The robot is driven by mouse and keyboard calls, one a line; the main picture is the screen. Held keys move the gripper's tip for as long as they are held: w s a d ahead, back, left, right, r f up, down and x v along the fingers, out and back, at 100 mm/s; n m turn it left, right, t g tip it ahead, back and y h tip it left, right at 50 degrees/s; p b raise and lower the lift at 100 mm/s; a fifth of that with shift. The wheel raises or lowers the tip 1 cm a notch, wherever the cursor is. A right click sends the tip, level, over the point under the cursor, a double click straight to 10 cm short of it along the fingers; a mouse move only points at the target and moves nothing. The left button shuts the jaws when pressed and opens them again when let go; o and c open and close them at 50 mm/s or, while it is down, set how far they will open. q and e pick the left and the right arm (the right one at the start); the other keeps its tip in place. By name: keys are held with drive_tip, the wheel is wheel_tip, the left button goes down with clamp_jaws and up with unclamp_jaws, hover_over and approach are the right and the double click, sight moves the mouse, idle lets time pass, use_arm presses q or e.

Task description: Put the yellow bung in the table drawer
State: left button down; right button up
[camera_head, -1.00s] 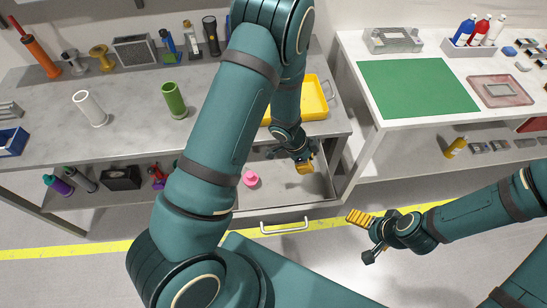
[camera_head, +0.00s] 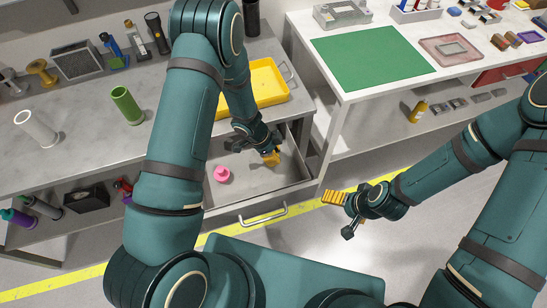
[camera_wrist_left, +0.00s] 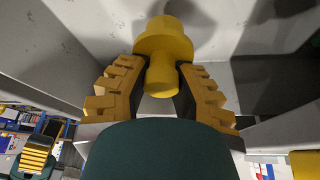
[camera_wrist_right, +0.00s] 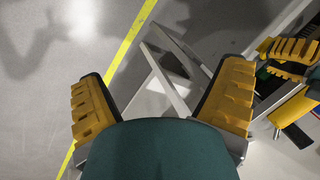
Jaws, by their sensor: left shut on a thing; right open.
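The table drawer (camera_head: 275,180) is pulled out from the grey workbench, with its handle (camera_head: 263,215) at the front. My left gripper (camera_head: 270,157) is inside the drawer's outline, toward its right side. In the left wrist view the yellow bung (camera_wrist_left: 163,45) sits between its two fingers (camera_wrist_left: 160,85), gripped by its narrow stem. The wide head points to the drawer's grey floor; whether it touches cannot be told. A pink bung (camera_head: 222,174) stands on the drawer floor to the left. My right gripper (camera_head: 340,212) is open and empty over the floor; it also shows in the right wrist view (camera_wrist_right: 165,100).
A white table with a green mat (camera_head: 372,60) is to the right. The floor in front is clear.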

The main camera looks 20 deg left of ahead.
use_arm(q)
drive_tip(key=shift+f, duration=0.9)
drive_tip(key=shift+f, duration=0.15)
drive_tip(key=c, duration=0.9)
unclamp_jaws()
